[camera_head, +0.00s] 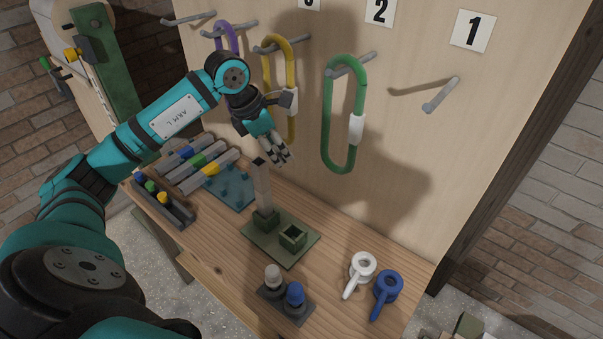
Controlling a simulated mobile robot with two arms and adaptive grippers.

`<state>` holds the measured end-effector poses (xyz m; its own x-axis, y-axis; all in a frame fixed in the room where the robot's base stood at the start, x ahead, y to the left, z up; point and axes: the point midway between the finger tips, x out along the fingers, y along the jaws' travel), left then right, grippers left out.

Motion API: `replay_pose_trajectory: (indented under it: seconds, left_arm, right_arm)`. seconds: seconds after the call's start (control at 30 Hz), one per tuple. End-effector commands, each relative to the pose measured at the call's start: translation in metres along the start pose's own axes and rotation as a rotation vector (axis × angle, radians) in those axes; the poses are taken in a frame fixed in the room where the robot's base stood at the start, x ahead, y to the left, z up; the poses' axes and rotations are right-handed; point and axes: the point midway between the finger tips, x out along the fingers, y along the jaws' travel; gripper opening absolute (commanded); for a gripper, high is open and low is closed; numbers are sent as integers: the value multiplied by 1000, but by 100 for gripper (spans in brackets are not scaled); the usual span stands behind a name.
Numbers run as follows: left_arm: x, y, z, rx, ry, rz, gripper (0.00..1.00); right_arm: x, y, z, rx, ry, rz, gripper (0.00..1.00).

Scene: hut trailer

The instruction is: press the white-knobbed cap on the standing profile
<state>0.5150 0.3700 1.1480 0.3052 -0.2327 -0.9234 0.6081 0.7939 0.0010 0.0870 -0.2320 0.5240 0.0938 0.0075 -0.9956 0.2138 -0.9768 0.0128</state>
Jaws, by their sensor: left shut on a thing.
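The standing profile (263,190) is a grey, square, upright post with a dark top. It stands in the left socket of a green base plate (270,243). My left gripper (278,155) is at the upper end of the profile, fingers angled down to the right, shut on it; the exact contact is hard to see. The white-knobbed cap (273,279) sits in a dark holder (284,311) near the table's front edge, beside a blue-knobbed cap (295,296). My right gripper is not in view.
The green plate's right socket (293,235) is empty. A white ring tool (361,270) and a blue one (386,289) lie at right. Left are a rack of coloured pieces (165,200) and a blue tray (230,192). Carabiners, including a green one (329,125), hang on the board behind.

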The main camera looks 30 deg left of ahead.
Motion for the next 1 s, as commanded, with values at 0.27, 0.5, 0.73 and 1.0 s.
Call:
replay_pose_trajectory:
  seconds: [0.27, 0.5, 0.73, 1.0]
  left_arm:
    - [-47, 48, -14, -404, 0, 167, 10]
    - [-54, 58, -19, -494, 0, 203, 10]
    - [-42, 57, -24, -494, 1, 201, 10]
    - [-17, 57, -34, -493, 1, 201, 10]
  right_arm:
    - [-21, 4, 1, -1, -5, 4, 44]
    - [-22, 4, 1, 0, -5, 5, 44]
    - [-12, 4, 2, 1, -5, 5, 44]
    - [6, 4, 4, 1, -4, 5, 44]
